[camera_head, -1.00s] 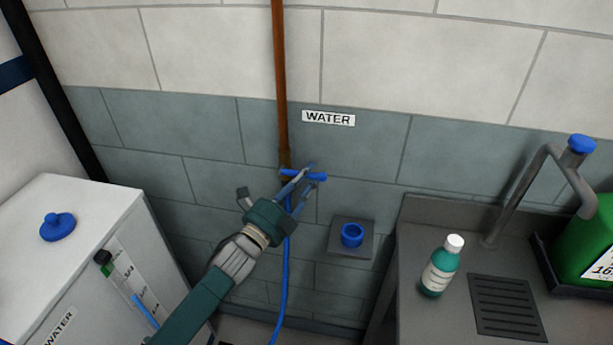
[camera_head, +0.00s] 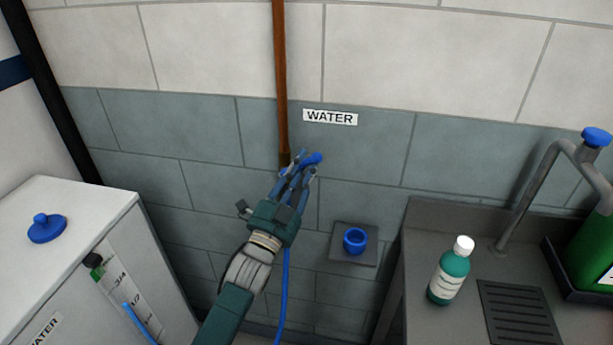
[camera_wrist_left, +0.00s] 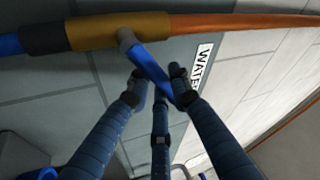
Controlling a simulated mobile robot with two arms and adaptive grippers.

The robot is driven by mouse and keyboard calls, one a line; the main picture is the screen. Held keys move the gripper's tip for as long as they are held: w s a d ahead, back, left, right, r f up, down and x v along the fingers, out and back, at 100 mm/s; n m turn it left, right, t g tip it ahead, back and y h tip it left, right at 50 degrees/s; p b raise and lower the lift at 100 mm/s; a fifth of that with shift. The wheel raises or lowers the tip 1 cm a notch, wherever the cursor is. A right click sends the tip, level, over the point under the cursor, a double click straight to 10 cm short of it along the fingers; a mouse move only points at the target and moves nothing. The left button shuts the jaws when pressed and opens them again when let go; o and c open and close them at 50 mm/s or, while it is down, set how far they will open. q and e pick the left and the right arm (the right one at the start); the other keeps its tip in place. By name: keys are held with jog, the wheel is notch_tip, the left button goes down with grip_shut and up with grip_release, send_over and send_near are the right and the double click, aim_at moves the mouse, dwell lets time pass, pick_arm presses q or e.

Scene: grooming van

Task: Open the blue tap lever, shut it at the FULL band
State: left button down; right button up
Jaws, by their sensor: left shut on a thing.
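The blue tap lever (camera_head: 313,159) is at the foot of the copper pipe on the wall, below the WATER sign (camera_head: 330,117). It slants up to the right. My left gripper (camera_head: 301,165) is shut on the lever, and its fingers hide part of it. In the left wrist view the lever (camera_wrist_left: 152,70) runs from the brass valve (camera_wrist_left: 118,32) in between the fingers. The white water tank (camera_head: 75,215) at left has a gauge strip (camera_head: 128,295) with a green band (camera_head: 97,273) near its top. A blue column (camera_head: 138,320) stands lower in it. My right gripper is not in view.
A blue hose (camera_head: 284,300) hangs below the tap. A blue cup-like fitting (camera_head: 355,240) sits on a grey wall plate to the right. The grey counter (camera_head: 420,260) at right bears a teal bottle (camera_head: 450,272) and a green container (camera_head: 592,245).

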pick_arm(q)
jog(key=shift+w+a+r+n+t+y+b, duration=0.15)
jog(key=shift+r+n+t+y, duration=0.2)
jog(key=shift+n, duration=0.4)
jog(key=shift+s+a+n+t+y+b, duration=0.15)
jog(key=shift+n+y, duration=0.3)
jog(key=shift+n, duration=0.35)
jog(key=shift+w+a+r+n+t+y+b, duration=0.1)
jog(key=shift+a+r+n+t+y, duration=0.1)
jog(key=shift+n+y, duration=0.4)
jog(key=c, duration=1.5)
grip_release()
jog(key=shift+r, duration=0.1)
jog(key=shift+c, duration=0.2)
jog(key=v, duration=1.2)
jog(key=shift+w, duration=0.1)
